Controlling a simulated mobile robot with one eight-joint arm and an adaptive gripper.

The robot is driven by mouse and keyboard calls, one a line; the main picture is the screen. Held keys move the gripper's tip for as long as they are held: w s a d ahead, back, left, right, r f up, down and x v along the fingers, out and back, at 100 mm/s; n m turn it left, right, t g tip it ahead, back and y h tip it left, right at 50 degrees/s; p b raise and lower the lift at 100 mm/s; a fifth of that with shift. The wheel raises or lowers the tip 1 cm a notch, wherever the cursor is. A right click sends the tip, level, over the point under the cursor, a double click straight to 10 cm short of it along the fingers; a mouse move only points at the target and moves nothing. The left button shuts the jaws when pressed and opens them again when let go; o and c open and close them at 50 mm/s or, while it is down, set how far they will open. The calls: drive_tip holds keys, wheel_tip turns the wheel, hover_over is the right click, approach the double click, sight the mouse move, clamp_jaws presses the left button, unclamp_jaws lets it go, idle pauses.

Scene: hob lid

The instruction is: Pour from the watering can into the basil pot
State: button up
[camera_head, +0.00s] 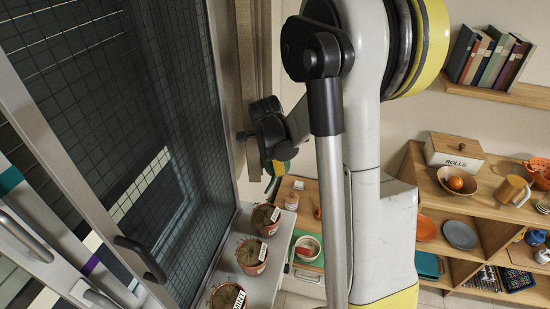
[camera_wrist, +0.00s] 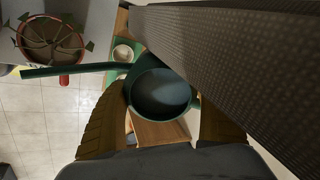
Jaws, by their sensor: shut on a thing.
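My gripper (camera_wrist: 160,112) is shut on the dark green watering can (camera_wrist: 163,92), with a finger on either side of it. The can's round opening faces the wrist camera, and its long spout (camera_wrist: 65,70) points left, its tip near a terracotta pot (camera_wrist: 52,38) with a leafy plant. No stream of water is visible. In the head view, my gripper (camera_head: 272,145) is above a row of labelled pots, with a bit of the green can (camera_head: 280,168) below it. The front pot (camera_head: 228,297) reads MINT; the labels on the middle pot (camera_head: 252,257) and far pot (camera_head: 266,219) are too small to read, so I cannot tell which is basil.
The pots stand on a narrow grey ledge (camera_head: 283,245) beside a gridded dark panel (camera_head: 110,120) on the left. A wooden surface with a white bowl (camera_head: 307,248) lies beyond. Wooden shelves (camera_head: 440,210) with crockery stand at the right. A large dark surface covers the wrist view's upper right.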

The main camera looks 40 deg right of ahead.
drive_tip(key=shift+s+a+r+t+h+p, duration=0.1)
drive_tip(key=shift+r+t+h+p, duration=0.3)
drive_tip(key=shift+r, duration=0.3)
drive_tip(key=shift+s+a+r+t+h+p, duration=0.15)
drive_tip(key=shift+r+t+h, duration=0.25)
drive_tip(key=shift+r, duration=0.25)
drive_tip(key=shift+s+a+r+t+h+p, duration=0.1)
drive_tip(key=shift+r+t+h+p, duration=0.2)
drive_tip(key=shift+r+h, duration=0.3)
idle(1.2)
drive_tip(key=shift+w+d+f+g+y, duration=0.1)
drive_tip(key=shift+d+f+g+y, duration=0.05)
drive_tip(key=shift+f+g+y, duration=0.2)
drive_tip(key=f+g+y+b, duration=0.1)
drive_tip(key=f, duration=0.1)
drive_tip(key=f+g+y+b, duration=0.1)
drive_tip(key=f+b, duration=0.1)
drive_tip(key=f+g+y+b, duration=0.1)
drive_tip(key=f+y, duration=0.1)
drive_tip(key=f, duration=0.1)
drive_tip(key=shift+w+d+b, duration=0.3)
drive_tip(key=shift+g+y, duration=0.75)
drive_tip(key=r+p, duration=0.2)
drive_tip(key=r, duration=0.1)
drive_tip(key=r+p, duration=0.1)
drive_tip(key=r, duration=0.1)
drive_tip(key=shift+s+a+r+p, duration=0.1)
drive_tip(key=shift+s+a+p, duration=0.25)
drive_tip(key=shift+s+a, duration=0.05)
drive_tip(key=shift+w, duration=0.15)
